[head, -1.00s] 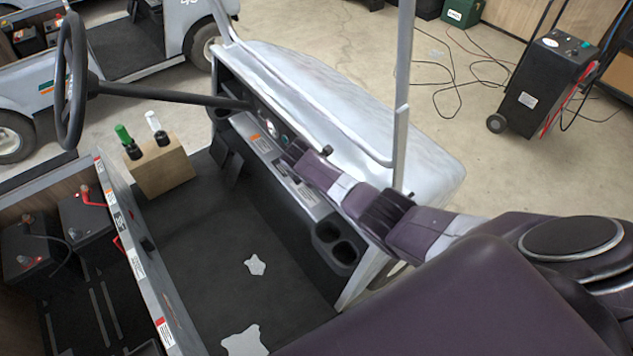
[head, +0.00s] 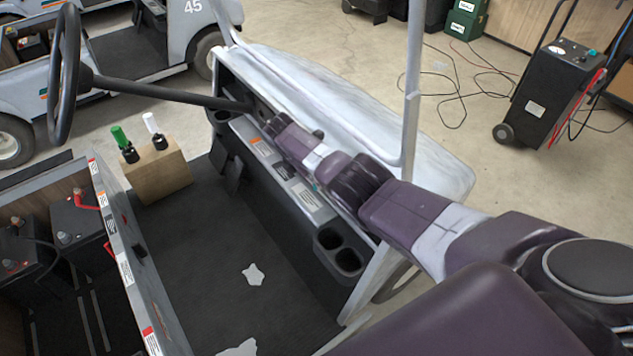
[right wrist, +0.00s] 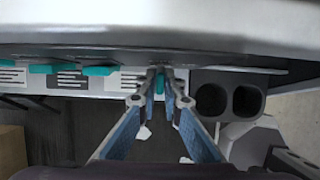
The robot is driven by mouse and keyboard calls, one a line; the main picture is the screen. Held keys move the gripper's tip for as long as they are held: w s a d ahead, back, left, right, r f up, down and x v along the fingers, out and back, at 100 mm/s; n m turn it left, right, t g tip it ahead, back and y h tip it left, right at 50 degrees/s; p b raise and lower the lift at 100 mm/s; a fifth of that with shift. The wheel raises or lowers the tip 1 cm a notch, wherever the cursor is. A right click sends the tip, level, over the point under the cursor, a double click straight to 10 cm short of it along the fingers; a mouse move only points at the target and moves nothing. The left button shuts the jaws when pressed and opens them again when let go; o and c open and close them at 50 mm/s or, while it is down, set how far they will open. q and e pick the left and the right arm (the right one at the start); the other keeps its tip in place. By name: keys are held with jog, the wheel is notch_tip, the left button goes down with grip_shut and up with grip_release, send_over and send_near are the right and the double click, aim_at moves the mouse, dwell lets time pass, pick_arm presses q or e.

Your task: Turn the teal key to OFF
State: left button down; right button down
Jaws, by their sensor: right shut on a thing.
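In the right wrist view a teal key (right wrist: 160,84) stands lengthwise between the fingertips of my right gripper (right wrist: 161,88), which is shut on it at the dash panel. In the head view my right gripper (head: 272,128) reaches onto the cart's dash and hides the key. My left gripper is in neither current view.
Cup holders (right wrist: 228,100) are just right of the gripper. The steering column (head: 165,94) crosses at the left. A windshield post (head: 412,90) rises close behind my right arm. A wooden block (head: 158,172) with green and white-topped items stands on the floor mat.

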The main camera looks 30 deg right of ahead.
jog(key=shift+f, duration=0.1)
jog(key=c, duration=2.1)
grip_release()
jog(key=v, duration=1.2)
jog(key=shift+d, duration=0.1)
jog(key=shift+s, duration=0.1)
